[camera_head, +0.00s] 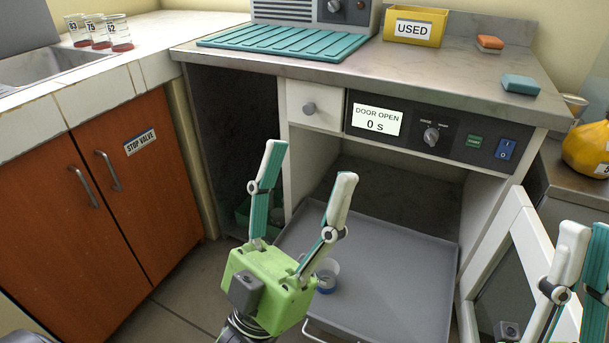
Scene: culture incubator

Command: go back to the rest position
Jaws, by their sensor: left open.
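My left gripper (307,182) is in front of the incubator, its two fingers spread apart with nothing between them. Its green body partly overlaps the grey tray (390,285). A small clear cup (327,272) with a blue band sits on the tray, just right of the gripper body and partly hidden by it. My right gripper (581,250) is at the lower right edge, in front of the open glass door (515,255). It is cut off by the frame, and its opening is unclear. The incubator's display (377,119) reads "DOOR OPEN 0 s".
The worktop (440,75) above holds a teal ribbed mat (285,38), a yellow "USED" bin (415,26), an orange block (490,43) and a teal block (520,84). Three labelled cups (100,32) stand by the sink. A yellow bag-like object (588,150) is at right.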

